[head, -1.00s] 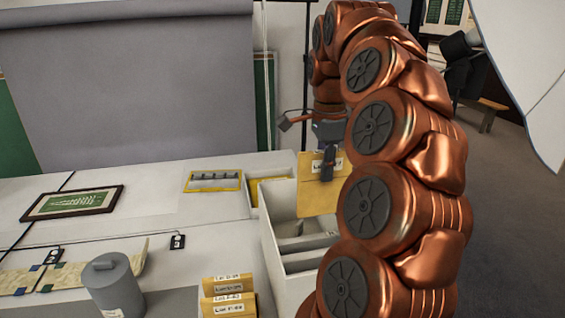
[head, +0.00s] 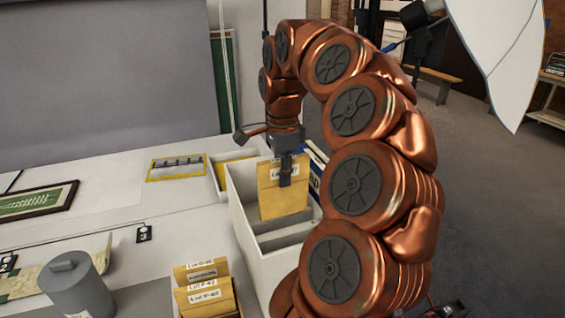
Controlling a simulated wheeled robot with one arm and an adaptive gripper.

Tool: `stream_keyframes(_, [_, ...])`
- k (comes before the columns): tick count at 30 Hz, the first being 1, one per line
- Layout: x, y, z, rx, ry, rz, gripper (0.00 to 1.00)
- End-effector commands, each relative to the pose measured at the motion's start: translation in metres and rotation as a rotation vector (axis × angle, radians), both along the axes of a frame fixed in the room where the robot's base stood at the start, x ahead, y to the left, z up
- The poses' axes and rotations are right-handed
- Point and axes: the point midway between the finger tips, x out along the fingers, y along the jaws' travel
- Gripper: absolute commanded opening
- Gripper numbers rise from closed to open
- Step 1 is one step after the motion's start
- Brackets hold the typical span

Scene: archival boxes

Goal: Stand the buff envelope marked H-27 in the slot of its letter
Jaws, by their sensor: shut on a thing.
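My gripper (head: 285,180) is shut on the top of a buff envelope (head: 283,204), seen in the head view. The envelope hangs upright with a white label near its top; the fingers partly cover the label and I cannot read it. A white box (head: 243,225) with cross dividers stands below it. The envelope is over the rear part of the box's opening, behind a visible divider. I cannot tell how far its lower edge is below the rim. The box's slot letters are not visible to me.
Several labelled buff envelopes (head: 203,290) stand at the front, left of the box. A grey canister (head: 76,288), a framed green picture (head: 38,202) and a yellow-edged tray (head: 176,168) are on the white table. A dark blue, white-marked item (head: 316,170) is behind the box's right side.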

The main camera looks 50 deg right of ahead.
Motion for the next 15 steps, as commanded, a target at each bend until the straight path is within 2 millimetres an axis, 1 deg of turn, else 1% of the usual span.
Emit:
stream_keyframes(1, [0.000, 0.000, -0.013, 0.000, 0.001, 0.000, 0.00])
stream_keyframes(3, [0.000, 0.000, -0.023, -0.001, 0.000, -0.001, 0.00])
stream_keyframes(15, [-0.001, -0.001, -0.075, -0.001, 0.002, -0.001, 0.00])
